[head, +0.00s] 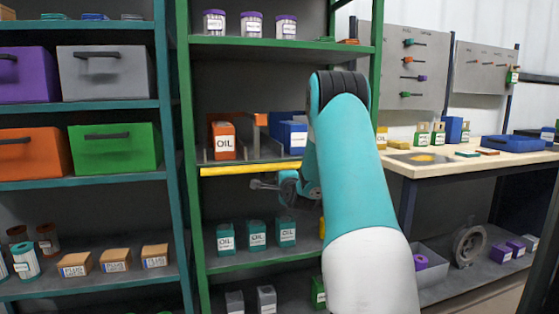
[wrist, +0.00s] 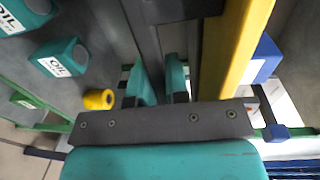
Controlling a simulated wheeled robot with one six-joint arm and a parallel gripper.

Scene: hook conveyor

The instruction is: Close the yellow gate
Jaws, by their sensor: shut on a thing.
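The yellow gate (head: 250,169) is a long bar across the front edge of the green rack's middle shelf. It lies level there, and its right end is hidden behind my arm. In the wrist view the yellow gate (wrist: 236,50) runs along the right side of my fingers. My gripper (head: 268,184) is just below and in front of the gate. In the wrist view my gripper (wrist: 162,84) has its teal fingers close together on a dark bar (wrist: 146,40) beside the gate. I cannot tell how this bar joins the gate.
An orange oil can (head: 223,140) and a blue container (head: 292,134) stand behind the gate. Several teal oil cans (head: 257,234) stand on the shelf below my gripper. A yellow cylinder (wrist: 99,99) is left of my fingers. A workbench (head: 440,166) is at right.

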